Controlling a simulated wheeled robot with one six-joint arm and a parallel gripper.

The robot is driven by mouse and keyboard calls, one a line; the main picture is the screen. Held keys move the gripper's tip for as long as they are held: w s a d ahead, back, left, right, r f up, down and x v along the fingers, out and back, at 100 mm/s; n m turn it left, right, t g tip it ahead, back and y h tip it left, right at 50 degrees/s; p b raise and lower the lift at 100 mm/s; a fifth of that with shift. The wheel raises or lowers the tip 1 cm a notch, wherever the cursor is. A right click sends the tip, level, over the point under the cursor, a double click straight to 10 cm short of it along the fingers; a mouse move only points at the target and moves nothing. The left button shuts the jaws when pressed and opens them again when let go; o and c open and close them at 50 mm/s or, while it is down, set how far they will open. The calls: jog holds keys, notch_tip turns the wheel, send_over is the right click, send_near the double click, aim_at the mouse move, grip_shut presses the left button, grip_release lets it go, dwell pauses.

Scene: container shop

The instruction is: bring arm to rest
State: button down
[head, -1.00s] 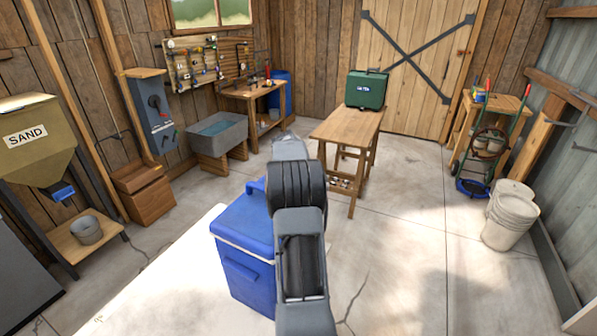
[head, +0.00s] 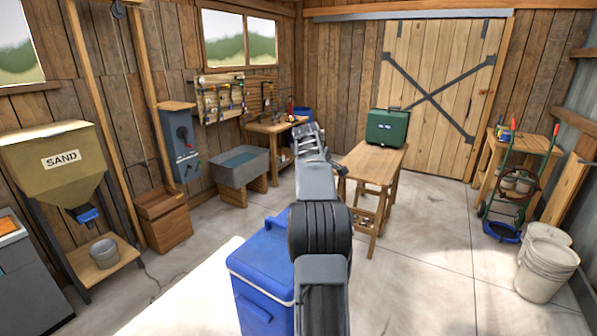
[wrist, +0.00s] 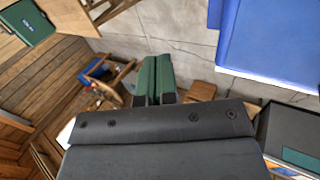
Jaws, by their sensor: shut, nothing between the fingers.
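My arm reaches forward from the bottom middle of the head view, above and beside the blue cooler. In the wrist view my gripper (wrist: 157,80) shows two green fingers pressed together with nothing between them. It is in the air, apart from the things around it. In the head view the arm's own links mostly hide the fingers.
The blue cooler (head: 262,270) stands close by the arm. Ahead is a wooden table (head: 371,165) with a green case (head: 388,128). A sand hopper (head: 62,160) stands left, white buckets (head: 545,265) right. Floor (head: 430,270) between table and buckets is clear.

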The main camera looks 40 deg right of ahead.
jog(key=s+a+m+t+y+b, duration=0.1)
jog(key=a+t+y+b, duration=0.15)
jog(key=a, duration=2.45)
jog(key=s+a+f+y, duration=0.1)
jog(key=s+a+f, duration=0.5)
jog(key=a, duration=0.3)
jog(key=s+a+f+m+y+b, duration=0.1)
jog(key=s+a+f+y, duration=0.1)
jog(key=s+a+f, duration=0.3)
jog(key=s+a+t, duration=0.1)
jog(key=s+a, duration=0.3)
jog(key=shift+s+a+f+m, duration=0.2)
jog(key=shift+s+f+m, duration=0.05)
jog(key=shift+f+m, duration=0.1)
